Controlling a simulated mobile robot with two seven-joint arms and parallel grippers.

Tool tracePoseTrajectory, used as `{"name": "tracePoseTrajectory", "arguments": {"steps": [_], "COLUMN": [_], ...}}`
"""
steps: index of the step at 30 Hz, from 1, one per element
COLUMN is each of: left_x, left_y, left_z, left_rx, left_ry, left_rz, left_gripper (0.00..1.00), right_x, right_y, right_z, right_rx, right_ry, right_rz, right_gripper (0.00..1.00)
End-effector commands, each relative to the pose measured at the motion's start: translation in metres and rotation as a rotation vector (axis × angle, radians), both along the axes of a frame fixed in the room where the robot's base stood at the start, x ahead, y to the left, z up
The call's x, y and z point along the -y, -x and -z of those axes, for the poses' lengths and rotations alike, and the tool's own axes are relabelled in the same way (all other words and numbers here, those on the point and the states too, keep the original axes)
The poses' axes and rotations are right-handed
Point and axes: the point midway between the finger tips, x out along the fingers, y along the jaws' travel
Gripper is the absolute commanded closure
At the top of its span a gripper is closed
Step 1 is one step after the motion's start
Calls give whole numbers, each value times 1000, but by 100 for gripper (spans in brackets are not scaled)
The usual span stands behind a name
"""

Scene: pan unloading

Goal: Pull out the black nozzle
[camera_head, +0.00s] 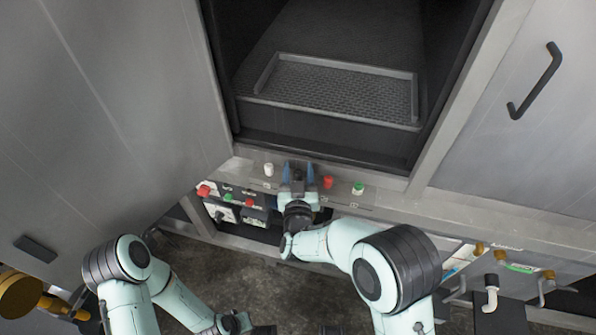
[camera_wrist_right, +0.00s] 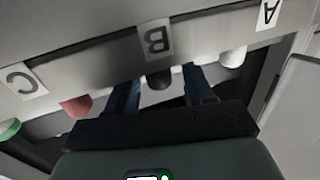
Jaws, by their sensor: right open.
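The black nozzle (camera_wrist_right: 158,79) sits under label B on the panel in the right wrist view. My right gripper (camera_head: 298,176) is open at the panel, and its two blue fingers also show in the right wrist view (camera_wrist_right: 161,92), one on each side of the nozzle. I cannot tell whether they touch it. In the head view my gripper hides the nozzle. My left gripper (camera_head: 243,323) is low in the head view, partly cut off by the bottom edge, and its jaws are unclear.
A white nozzle (camera_head: 268,169), a red nozzle (camera_head: 328,182) and a green-tipped nozzle (camera_head: 358,188) flank my right gripper. A tray (camera_head: 335,63) lies in the open chamber above. A large open door (camera_head: 130,90) stands at left. Gas-style fittings (camera_head: 490,290) are at lower right.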

Motion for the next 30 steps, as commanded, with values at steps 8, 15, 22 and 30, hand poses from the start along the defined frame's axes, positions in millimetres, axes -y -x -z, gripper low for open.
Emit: {"name": "tracePoseTrajectory", "arguments": {"steps": [8,15,22,30], "left_x": [0,0,0,0], "left_y": [0,0,0,0], "left_z": [0,0,-3,-6], "left_rx": [0,-1,0,2], "left_ry": [0,0,0,0], "left_rz": [0,0,1,1], "left_gripper": [100,100,100,100], "right_x": [0,0,0,0], "right_y": [0,0,0,0], "right_z": [0,0,-4,-8], "right_rx": [0,1,1,1], "right_ry": [0,0,-1,-1], "right_rz": [0,0,0,0], "right_gripper": [80,100,100,100]}}
